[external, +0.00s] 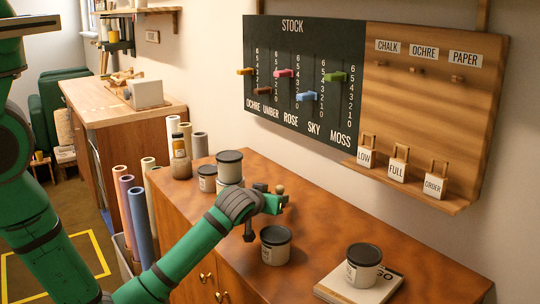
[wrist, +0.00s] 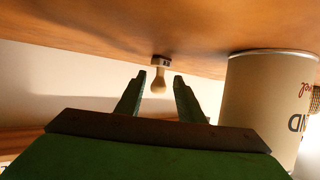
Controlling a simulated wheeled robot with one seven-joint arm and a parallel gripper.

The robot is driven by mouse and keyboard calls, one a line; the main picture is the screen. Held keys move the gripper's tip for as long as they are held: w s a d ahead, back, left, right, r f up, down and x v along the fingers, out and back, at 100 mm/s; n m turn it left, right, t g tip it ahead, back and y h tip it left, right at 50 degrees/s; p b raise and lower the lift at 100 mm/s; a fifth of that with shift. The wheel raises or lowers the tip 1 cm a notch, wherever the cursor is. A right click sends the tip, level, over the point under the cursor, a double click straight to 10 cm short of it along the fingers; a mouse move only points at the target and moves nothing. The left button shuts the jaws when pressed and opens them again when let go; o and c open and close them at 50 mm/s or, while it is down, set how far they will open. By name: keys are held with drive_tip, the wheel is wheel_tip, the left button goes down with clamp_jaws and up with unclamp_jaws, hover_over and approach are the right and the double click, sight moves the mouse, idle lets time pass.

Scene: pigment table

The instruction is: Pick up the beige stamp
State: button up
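The beige stamp, with a rounded knob handle (external: 280,189), shows just beyond my gripper in the external view; its lower part is hidden there. In the wrist view, which looks upside down, the stamp (wrist: 158,86) stands on the wooden top with its handle toward my gripper (wrist: 160,76). The two fingers are apart, one on each side of the handle, with gaps visible on both sides. In the external view my gripper (external: 276,202) is low over the cabinet top, pointing right.
A lidded can (external: 276,247) stands in front of my gripper, and stacked cans (external: 229,167) stand left of it. A large can (wrist: 268,105) is close beside the fingers in the wrist view. Another can (external: 364,268) sits on a book (external: 335,287). The cabinet top (external: 330,225) is clear toward the wall.

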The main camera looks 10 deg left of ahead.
drive_tip(key=x, duration=0.5)
drive_tip(key=shift+c, duration=0.4)
drive_tip(key=c, duration=0.8)
